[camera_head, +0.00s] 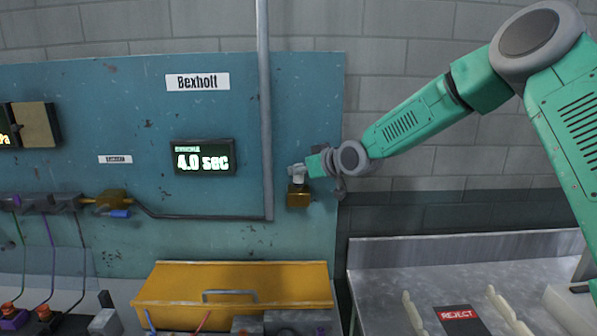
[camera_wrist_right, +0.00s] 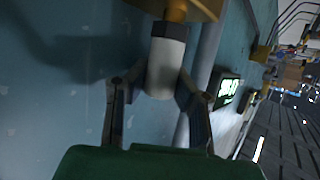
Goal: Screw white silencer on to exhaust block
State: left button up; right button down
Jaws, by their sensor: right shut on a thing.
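The white silencer (camera_wrist_right: 165,65) is a pale cylinder between the two fingers of my right gripper (camera_wrist_right: 157,88) in the right wrist view. The gripper is shut on it. The brass-coloured exhaust block (camera_wrist_right: 187,8) is at the silencer's far end, and the two meet or overlap in this view. In the head view the exhaust block (camera_head: 298,196) is fixed on the blue panel, right of the grey pipe. My right gripper (camera_head: 297,172) is just above it, where the silencer is small and hard to make out. I cannot tell whether the threads are engaged. My left gripper is not in view.
A vertical grey pipe (camera_head: 265,110) runs close left of the block. A display reading 4.0 sec (camera_head: 204,157) is further left. A yellow box with a handle (camera_head: 235,280) stands below. A metal tray (camera_head: 400,258) with a REJECT label (camera_head: 457,314) is at lower right.

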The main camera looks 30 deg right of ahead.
jog(key=shift+f+m+h+b, duration=0.2)
jog(key=shift+m+h+b, duration=0.2)
jog(key=shift+m+h, duration=0.15)
jog(key=shift+a+m+h+b, duration=0.1)
jog(key=shift+m+h+b, duration=0.25)
jog(key=shift+m+h, duration=0.35)
jog(key=shift+r+m+h, duration=0.1)
jog(key=shift+m+h, duration=0.45)
jog(key=shift+h, duration=0.4)
jog(key=shift+m+g+h+p, duration=0.4)
jog(key=shift+m+h+p, duration=0.35)
jog(key=shift+m+h, duration=0.65)
jog(key=c, duration=1.4)
grip_release()
